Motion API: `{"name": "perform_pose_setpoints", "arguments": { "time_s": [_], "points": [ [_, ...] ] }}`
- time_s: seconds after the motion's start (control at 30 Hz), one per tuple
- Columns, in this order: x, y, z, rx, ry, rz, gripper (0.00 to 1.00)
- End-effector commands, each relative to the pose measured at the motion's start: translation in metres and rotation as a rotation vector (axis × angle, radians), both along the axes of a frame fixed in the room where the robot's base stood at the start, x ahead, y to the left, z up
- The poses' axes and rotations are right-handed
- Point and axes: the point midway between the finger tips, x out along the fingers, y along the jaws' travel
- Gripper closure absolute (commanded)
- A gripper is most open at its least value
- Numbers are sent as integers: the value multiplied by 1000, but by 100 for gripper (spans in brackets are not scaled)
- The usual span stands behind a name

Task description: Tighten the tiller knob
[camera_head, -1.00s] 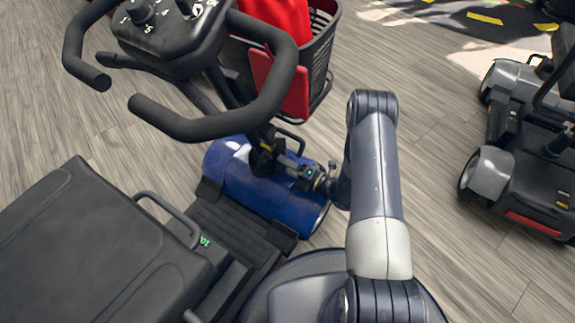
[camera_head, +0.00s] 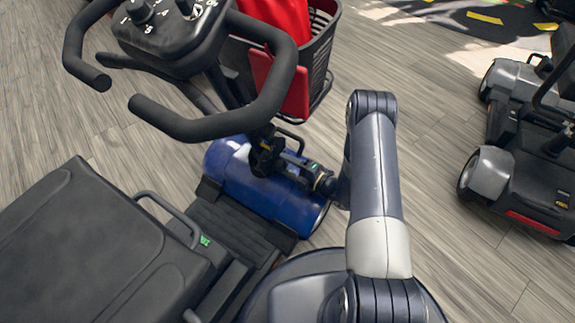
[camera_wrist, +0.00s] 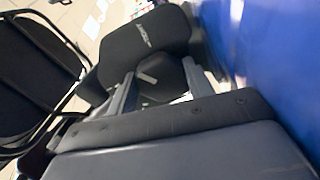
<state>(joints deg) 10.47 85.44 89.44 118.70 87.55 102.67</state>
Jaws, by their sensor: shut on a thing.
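The blue scooter's tiller (camera_head: 213,88) rises to a black handlebar with a dial console (camera_head: 165,30). In the head view my gripper (camera_head: 272,157) is low at the tiller's base, in front of the blue front cover (camera_head: 275,200). In the wrist view a dark, faceted tiller knob (camera_wrist: 160,78) sits between my gripper's two grey fingers (camera_wrist: 160,88). My gripper is shut on this knob. The knob's far side and stem are hidden, and how tight it sits cannot be told.
A black basket (camera_head: 322,45) with a red item hangs on the tiller's far side. The black seat (camera_head: 90,250) is at lower left. Another scooter (camera_head: 520,180) stands at right, with open grey floor between.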

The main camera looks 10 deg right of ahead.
Motion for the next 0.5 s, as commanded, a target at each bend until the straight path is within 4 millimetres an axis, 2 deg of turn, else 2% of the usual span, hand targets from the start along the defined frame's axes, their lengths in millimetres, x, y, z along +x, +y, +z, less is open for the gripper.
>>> {"name": "perform_pose_setpoints", "arguments": {
  "time_s": [0.2,0.23,0.5],
  "points": [
    [-1,-1,-1,0,3,-2,74],
    [-1,-1,-1,-1,2,-2,50],
    [0,0,-1,-1,1,-1,29]
  ]
}}
